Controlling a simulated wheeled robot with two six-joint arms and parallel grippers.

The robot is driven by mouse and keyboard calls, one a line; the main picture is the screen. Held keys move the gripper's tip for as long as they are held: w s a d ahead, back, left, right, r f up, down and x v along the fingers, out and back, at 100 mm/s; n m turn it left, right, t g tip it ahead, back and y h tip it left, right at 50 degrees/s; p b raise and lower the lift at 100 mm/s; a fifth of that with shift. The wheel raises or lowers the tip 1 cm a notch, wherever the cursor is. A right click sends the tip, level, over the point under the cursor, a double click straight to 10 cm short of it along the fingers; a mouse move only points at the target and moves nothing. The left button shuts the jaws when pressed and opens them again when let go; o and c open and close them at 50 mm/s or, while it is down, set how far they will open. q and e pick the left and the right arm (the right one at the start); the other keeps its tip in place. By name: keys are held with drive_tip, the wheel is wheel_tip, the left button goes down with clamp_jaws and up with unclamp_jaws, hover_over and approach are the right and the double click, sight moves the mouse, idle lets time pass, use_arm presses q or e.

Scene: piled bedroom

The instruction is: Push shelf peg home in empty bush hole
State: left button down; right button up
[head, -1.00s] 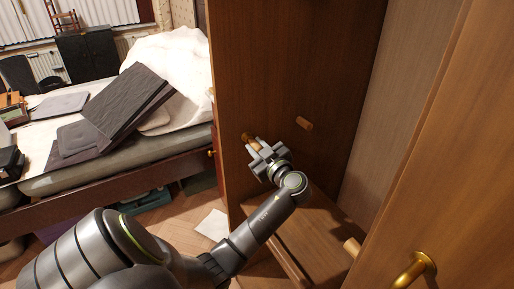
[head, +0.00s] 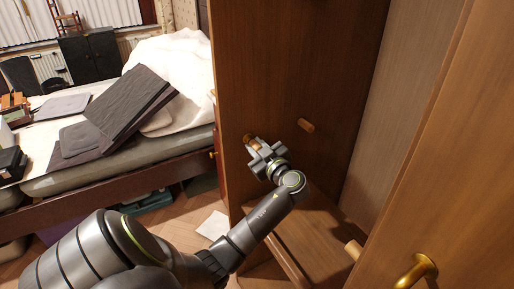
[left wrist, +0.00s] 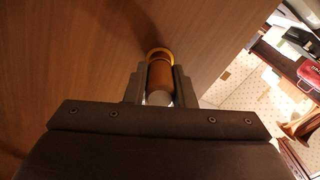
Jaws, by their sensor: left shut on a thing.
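The wooden shelf peg (left wrist: 160,76) is brown with a pale end facing the wrist camera. My left gripper (head: 254,146) is shut on it, one finger on each side, in front of the cabinet's left side panel. The brass bush (left wrist: 159,51) shows as a ring on the panel around the peg's far end. The peg lines up with the ring; how deep it sits cannot be told. In the head view the gripper covers most of the peg and bush. My right gripper is not in view.
Another wooden peg (head: 306,126) sticks out of the same panel further in, and one (head: 353,249) shows at the right. A brass handle (head: 415,271) is on the wooden front at the lower right. A bed (head: 110,160) with piled things stands left of the cabinet.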

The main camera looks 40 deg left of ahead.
use_arm(q)
drive_tip(key=shift+r, duration=0.1)
drive_tip(key=c, duration=1.1)
unclamp_jaws()
drive_tip(key=shift+s+a+r, duration=0.1)
drive_tip(key=shift+c, duration=0.2)
drive_tip(key=shift+o, duration=0.3)
drive_tip(key=shift+w+f, duration=0.2)
drive_tip(key=o, duration=0.3)
drive_tip(key=shift+s, duration=0.1)
drive_tip(key=o, duration=0.8)
